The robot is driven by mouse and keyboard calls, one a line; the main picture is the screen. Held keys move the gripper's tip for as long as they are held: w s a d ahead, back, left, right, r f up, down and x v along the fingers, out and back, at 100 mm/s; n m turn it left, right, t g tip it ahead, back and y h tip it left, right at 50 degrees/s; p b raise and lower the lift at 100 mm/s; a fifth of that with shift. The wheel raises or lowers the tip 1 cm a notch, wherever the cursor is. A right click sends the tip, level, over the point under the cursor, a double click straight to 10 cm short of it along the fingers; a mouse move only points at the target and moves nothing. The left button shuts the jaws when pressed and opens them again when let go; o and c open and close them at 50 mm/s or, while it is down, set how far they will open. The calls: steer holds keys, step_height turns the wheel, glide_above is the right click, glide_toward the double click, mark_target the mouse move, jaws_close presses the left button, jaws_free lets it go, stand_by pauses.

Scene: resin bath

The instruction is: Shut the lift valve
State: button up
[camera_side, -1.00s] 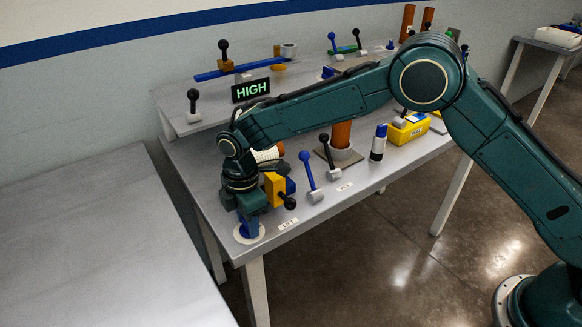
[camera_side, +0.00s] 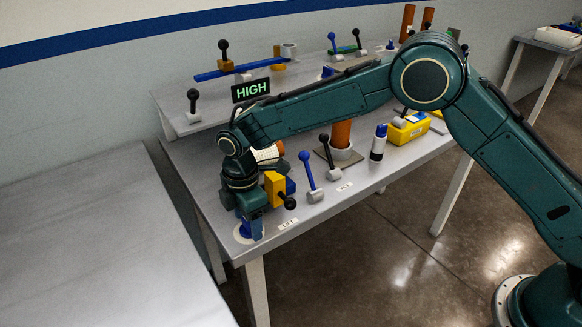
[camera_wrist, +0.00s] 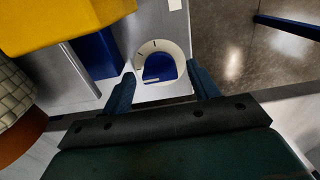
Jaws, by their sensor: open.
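The lift valve is a blue knob (camera_wrist: 160,67) on a round white dial plate (camera_wrist: 182,50) with dark tick marks. The plate also shows at the near-left corner of the bench in the side view (camera_side: 240,237), beside a "LIFT" label (camera_side: 287,224). My gripper (camera_wrist: 162,75) is open, pointing down over the knob. In the wrist view its two fingers stand on either side of the knob, with gaps between. In the side view the fingers cover most of the knob, so contact cannot be told.
A yellow block (camera_side: 274,187) with a black-knobbed lever stands close beside my gripper. A blue-handled lever (camera_side: 309,175) and a black-handled lever (camera_side: 328,156) stand to the right. A "HIGH" display (camera_side: 250,90) stands behind. The left table (camera_side: 90,220) is bare.

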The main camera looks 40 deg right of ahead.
step_height(320, 180, up, 14)
steer(key=shift+f, duration=0.15)
stand_by(0.5)
steer(key=s+d+r+m+t, duration=0.1)
steer(key=s+d+r+m, duration=0.3)
steer(key=s+d+r, duration=0.4)
steer(key=s+d+r+m+t, duration=0.2)
steer(key=s+d+r+m, duration=0.3)
steer(key=d, duration=0.5)
steer(key=s+d+f+m+t, duration=0.1)
steer(key=s+d+m, duration=0.3)
steer(key=s, duration=0.5)
steer(key=s+d+f+m+t, duration=0.1)
steer(key=s+d+m, duration=0.4)
steer(key=s, duration=0.4)
steer(key=shift+s+d+f+t, duration=0.3)
steer(key=shift+d+f, duration=0.05)
steer(key=shift+d, duration=0.4)
